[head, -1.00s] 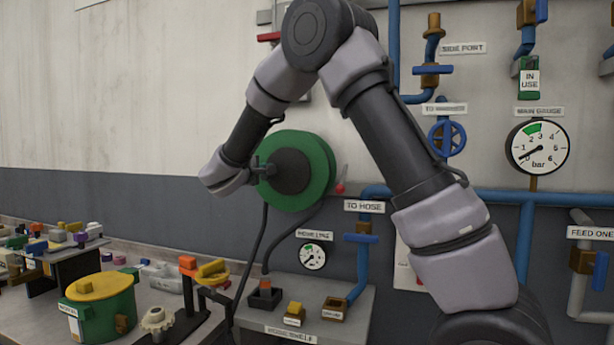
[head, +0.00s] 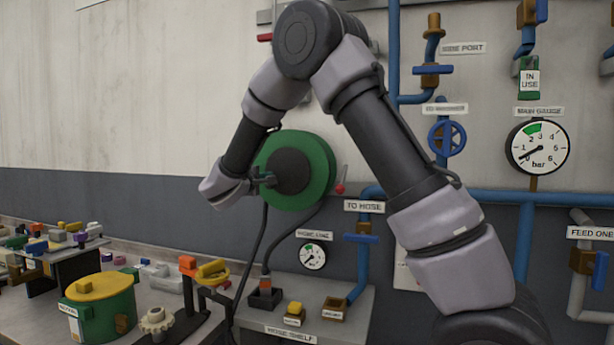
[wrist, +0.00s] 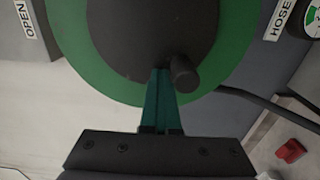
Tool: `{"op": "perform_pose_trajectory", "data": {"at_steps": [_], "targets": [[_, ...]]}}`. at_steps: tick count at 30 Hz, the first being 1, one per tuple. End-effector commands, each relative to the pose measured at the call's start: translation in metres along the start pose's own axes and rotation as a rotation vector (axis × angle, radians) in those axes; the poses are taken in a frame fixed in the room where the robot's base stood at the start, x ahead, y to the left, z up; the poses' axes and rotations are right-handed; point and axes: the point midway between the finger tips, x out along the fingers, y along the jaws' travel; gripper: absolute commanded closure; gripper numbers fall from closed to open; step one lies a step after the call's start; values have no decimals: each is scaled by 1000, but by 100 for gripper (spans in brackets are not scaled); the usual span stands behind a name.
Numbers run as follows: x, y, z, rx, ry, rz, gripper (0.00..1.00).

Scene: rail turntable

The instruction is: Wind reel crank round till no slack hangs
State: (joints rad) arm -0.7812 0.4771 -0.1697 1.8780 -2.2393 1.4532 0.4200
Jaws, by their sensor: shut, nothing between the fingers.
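The reel (head: 322,165) is a green disc with a dark hub (head: 290,171) on the wall. In the wrist view its hub (wrist: 125,35) carries a short black crank handle (wrist: 183,73). My gripper (wrist: 160,72) is shut and empty, its teal fingers just left of the handle; I cannot tell whether they touch it. In the head view my gripper (head: 266,180) is at the reel's left side and hides part of it. Black hose (head: 261,240) hangs below the reel in two strands, one long past the shelf's left edge, the other curving to an orange-collared fitting (head: 265,283).
A red-knobbed lever (head: 340,188) stands right of the reel. Below are a small gauge (head: 312,256) and the hose shelf (head: 335,297) with small blocks. A green pot (head: 105,315) and loose parts crowd the left bench. Blue pipes (head: 470,196) run on the right.

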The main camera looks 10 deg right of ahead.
Motion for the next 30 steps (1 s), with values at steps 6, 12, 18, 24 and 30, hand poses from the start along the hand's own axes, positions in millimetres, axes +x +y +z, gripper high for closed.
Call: {"op": "perform_pose_trajectory", "data": {"at_steps": [6,12,18,24,30], "targets": [[0,-1,0,0,0,0,100],[0,-4,1,-1,0,0,100],[0,-13,5,-1,0,0,100],[0,-14,6,-1,1,0,100],[0,-16,7,-1,0,0,100]]}}
